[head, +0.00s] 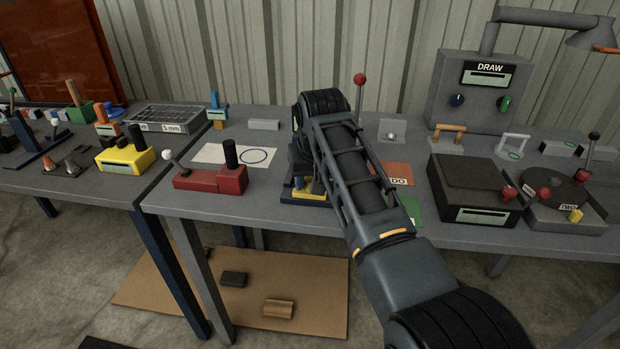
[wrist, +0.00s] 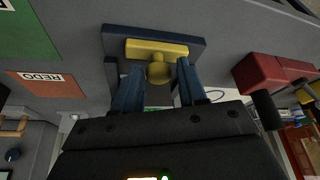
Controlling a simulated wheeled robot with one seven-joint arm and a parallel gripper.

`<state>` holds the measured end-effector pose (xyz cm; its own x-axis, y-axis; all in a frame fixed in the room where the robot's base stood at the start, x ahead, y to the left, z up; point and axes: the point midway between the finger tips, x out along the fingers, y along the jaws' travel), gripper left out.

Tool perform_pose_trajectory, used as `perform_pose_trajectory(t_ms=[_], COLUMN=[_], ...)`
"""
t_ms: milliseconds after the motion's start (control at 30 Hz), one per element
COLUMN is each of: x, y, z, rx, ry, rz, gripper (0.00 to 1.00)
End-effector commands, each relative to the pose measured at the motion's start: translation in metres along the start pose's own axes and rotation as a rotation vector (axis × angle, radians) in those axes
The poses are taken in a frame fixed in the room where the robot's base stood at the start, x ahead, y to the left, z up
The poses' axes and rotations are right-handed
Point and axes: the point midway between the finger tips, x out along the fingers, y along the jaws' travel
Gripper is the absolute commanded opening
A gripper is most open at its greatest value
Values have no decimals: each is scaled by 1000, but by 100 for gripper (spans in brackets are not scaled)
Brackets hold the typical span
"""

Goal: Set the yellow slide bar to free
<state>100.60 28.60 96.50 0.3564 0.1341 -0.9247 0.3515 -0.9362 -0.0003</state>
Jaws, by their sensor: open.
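The yellow slide bar (wrist: 140,47) lies across a dark blue base (wrist: 190,42) in the wrist view, with a round yellow knob (wrist: 159,72) standing out from its middle. In the head view the yellow bar (head: 312,196) shows low behind my arm, at the table's front edge, and much of it is hidden. My gripper (wrist: 158,80) is open, with one blue finger on each side of the knob. I cannot tell whether either finger touches it. No "free" marking is readable in either view.
A red block with a black handle (head: 215,180) stands left of the slide bar. Green and red cards, one reading "DO" (head: 396,175), lie to its right. A dark box (head: 474,180) stands further right. The wrist view shows the "REDO" card (wrist: 45,84).

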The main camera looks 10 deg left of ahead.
Motion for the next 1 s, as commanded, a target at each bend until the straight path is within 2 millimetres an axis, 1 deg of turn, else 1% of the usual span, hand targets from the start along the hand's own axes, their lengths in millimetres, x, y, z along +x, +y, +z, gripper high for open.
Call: perform_pose_trajectory(t_ms=[167, 400, 533, 700, 1000], x=[-15, -53, -68, -77, -77], y=[0, 0, 0, 0, 0], z=[-1, 0, 0, 1, 1], rx=[0, 0, 0, 0, 0], ry=[4, 3, 1, -1, -1], rz=[0, 0, 0, 0, 0], gripper=[41, 41, 41, 41, 41])
